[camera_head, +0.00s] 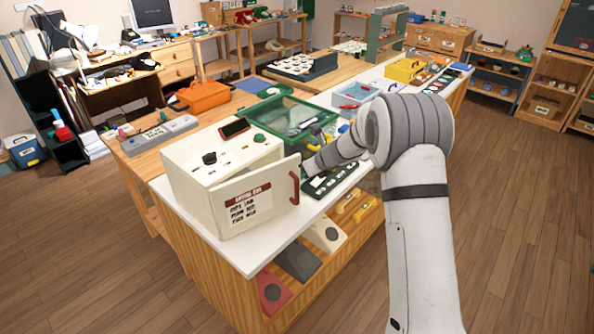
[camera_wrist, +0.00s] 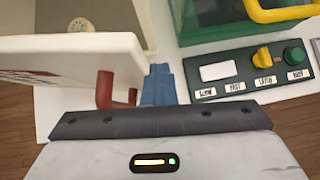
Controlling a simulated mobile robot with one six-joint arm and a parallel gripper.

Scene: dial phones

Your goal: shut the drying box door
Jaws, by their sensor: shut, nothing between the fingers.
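The drying box (camera_head: 205,168) is a cream box at the near end of the white-topped bench. Its door (camera_head: 252,208), with a label and a dark red handle (camera_head: 294,187), stands partly open, swung out toward the bench's front edge. In the wrist view the door (camera_wrist: 75,55) is at the left with its red handle (camera_wrist: 104,90). My gripper (camera_wrist: 158,72) shows blue fingers, shut and empty, just right of the handle by the door's free edge. I cannot tell whether they touch the door. In the head view my gripper is mostly hidden by the door and arm.
A green machine (camera_head: 290,117) stands behind the box; its dark control panel (camera_wrist: 255,75), with a yellow knob and green button, is right of my gripper. Open floor lies in front of the bench.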

